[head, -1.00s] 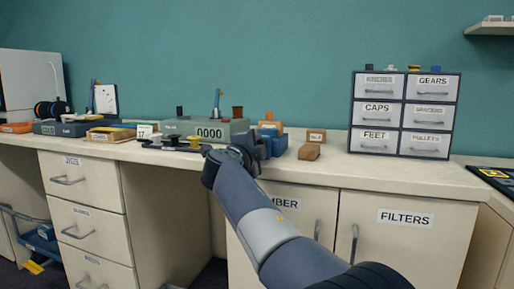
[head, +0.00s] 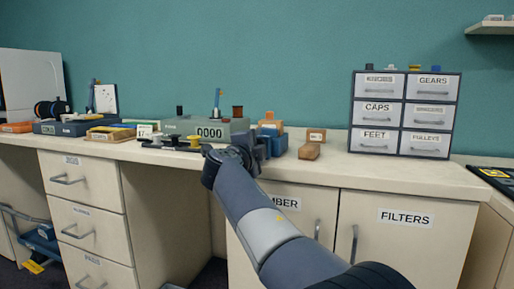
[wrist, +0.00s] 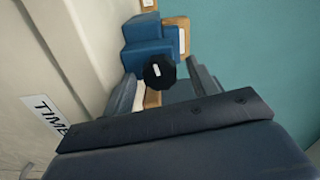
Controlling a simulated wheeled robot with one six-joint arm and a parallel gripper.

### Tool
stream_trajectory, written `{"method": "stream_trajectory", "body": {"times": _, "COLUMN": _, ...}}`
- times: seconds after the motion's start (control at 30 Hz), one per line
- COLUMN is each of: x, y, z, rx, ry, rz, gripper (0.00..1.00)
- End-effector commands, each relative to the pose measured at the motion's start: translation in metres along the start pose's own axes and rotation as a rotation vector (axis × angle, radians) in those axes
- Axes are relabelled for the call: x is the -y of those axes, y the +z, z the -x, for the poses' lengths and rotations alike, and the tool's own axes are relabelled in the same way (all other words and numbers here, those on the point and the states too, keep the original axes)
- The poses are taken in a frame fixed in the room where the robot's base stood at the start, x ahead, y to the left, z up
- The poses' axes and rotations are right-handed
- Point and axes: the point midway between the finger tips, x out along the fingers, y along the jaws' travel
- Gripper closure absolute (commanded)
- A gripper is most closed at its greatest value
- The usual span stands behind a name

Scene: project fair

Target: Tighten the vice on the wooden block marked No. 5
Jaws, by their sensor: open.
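The blue vice (head: 278,143) stands on the counter just beyond my gripper. It also shows in the wrist view (wrist: 146,55), with its round black knob (wrist: 159,72) facing me. An orange-tan wooden block (head: 270,124) rises from the vice; its tan top also shows in the wrist view (wrist: 178,21). I cannot read a No. 5 on it. My gripper (wrist: 163,82) is open, its fingers on either side of the knob; contact cannot be told. In the head view my own wrist mostly hides the gripper (head: 238,153).
A loose wooden block (head: 309,151) and a labelled wooden block (head: 317,135) sit right of the vice. A grey box reading 0000 (head: 209,133) stands to the left. A drawer cabinet (head: 405,113) stands farther right. The counter's right front (head: 370,171) is clear.

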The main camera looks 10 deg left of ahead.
Motion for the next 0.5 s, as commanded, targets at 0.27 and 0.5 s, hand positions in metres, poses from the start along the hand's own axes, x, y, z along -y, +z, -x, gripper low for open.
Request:
{"method": "stream_trajectory", "body": {"times": 0.27, "x": 0.002, "y": 0.001, "z": 0.033, "rx": 0.004, "ry": -0.001, "rz": 0.001, "gripper": 0.44}}
{"method": "stream_trajectory", "body": {"times": 0.5, "x": 0.001, "y": 0.001, "z": 0.081, "rx": 0.004, "ry": -0.001, "rz": 0.0, "gripper": 0.44}}
